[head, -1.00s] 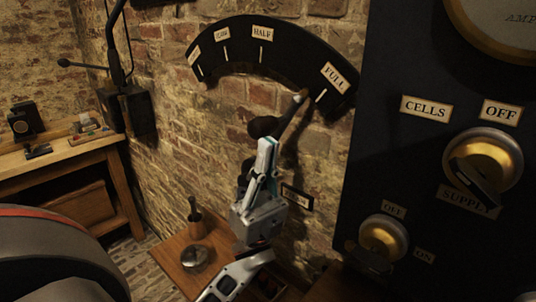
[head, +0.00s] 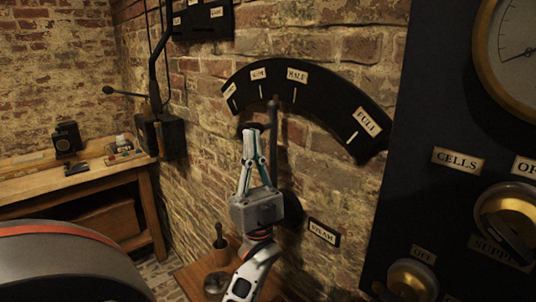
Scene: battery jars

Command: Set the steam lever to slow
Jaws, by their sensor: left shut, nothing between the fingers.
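The steam lever (head: 273,145) is a dark rod on the brick wall, above a small STEAM plate (head: 323,232). Its upper end lies between the SLOW mark and the HALF mark of the black curved scale (head: 330,98), nearer SLOW. The SLOW label (head: 259,74) is left of the HALF label (head: 297,76); the FULL label (head: 367,121) is at the right end. The gripper hides part of the lever. My right gripper is out of view.
A dark panel (head: 433,110) with a gauge and rotary switches stands close on the right. A wooden bench (head: 85,178) with small items is at the left. A small wooden table (head: 190,277) is below the gripper. A black fixture (head: 160,135) hangs on the wall.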

